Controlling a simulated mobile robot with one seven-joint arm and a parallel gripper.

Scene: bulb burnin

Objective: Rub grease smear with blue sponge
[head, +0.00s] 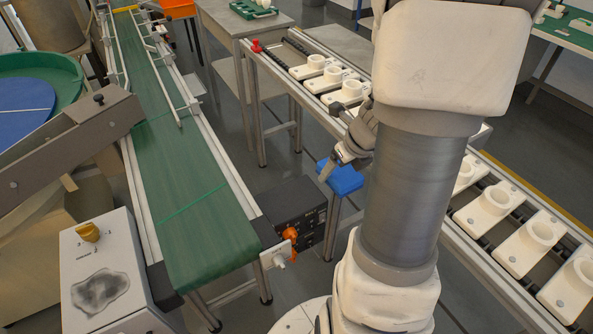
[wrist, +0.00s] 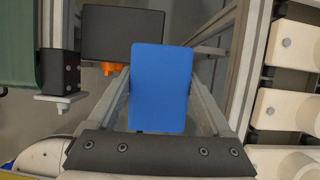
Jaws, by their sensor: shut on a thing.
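The blue sponge (head: 343,178) is a flat blue block. My gripper (head: 340,168) is shut on it and holds it in the gap between the green conveyor and the socket line. In the wrist view the sponge (wrist: 161,88) fills the middle, between the two fingers of my gripper (wrist: 165,105). The grease smear (head: 99,291) is a dark grey patch on top of a light box with a yellow knob, at the lower left of the head view. The sponge is well apart from the smear, to its upper right.
The green conveyor (head: 170,140) runs between the smear box and my arm. An orange knob (head: 290,233) sits on a black box (head: 306,205) at its near end. Several white sockets (head: 489,212) line the right side. A yellow knob (head: 88,231) stands up beside the smear.

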